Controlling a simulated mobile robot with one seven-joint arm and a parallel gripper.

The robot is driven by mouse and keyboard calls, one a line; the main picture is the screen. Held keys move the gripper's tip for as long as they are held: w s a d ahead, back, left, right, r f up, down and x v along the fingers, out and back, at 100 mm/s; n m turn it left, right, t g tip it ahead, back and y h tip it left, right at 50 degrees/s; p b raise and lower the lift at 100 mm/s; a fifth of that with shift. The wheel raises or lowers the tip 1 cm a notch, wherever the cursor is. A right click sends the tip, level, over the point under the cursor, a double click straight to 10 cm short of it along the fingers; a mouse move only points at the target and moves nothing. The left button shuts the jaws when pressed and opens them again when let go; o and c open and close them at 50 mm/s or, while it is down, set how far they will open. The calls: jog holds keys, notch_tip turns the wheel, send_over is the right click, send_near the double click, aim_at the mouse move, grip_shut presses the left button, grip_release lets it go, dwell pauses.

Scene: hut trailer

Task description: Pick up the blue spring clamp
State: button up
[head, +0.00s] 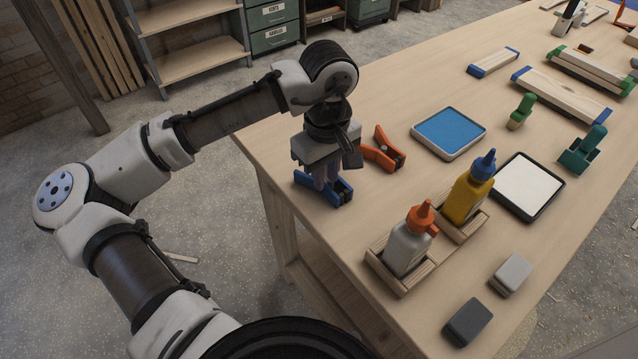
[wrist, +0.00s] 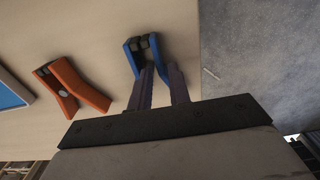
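The blue spring clamp (head: 335,190) lies on the wooden table near its left edge, partly hidden under my gripper in the head view. In the wrist view the blue clamp (wrist: 131,60) shows as a V shape at the fingertips. My gripper (head: 325,180) points down over the clamp. The clamp appears to rest on the table.
An orange clamp (head: 383,150) lies close beside the blue one, also in the wrist view (wrist: 72,88). A blue-topped tray (head: 450,131), glue bottles in a wooden holder (head: 402,283) and grey blocks (head: 468,322) stand to the right. The table edge is near on the left.

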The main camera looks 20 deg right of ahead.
aim_at(326, 185)
jog(key=shift+f, duration=1.55)
jog(key=shift+c, duration=0.3)
grip_shut()
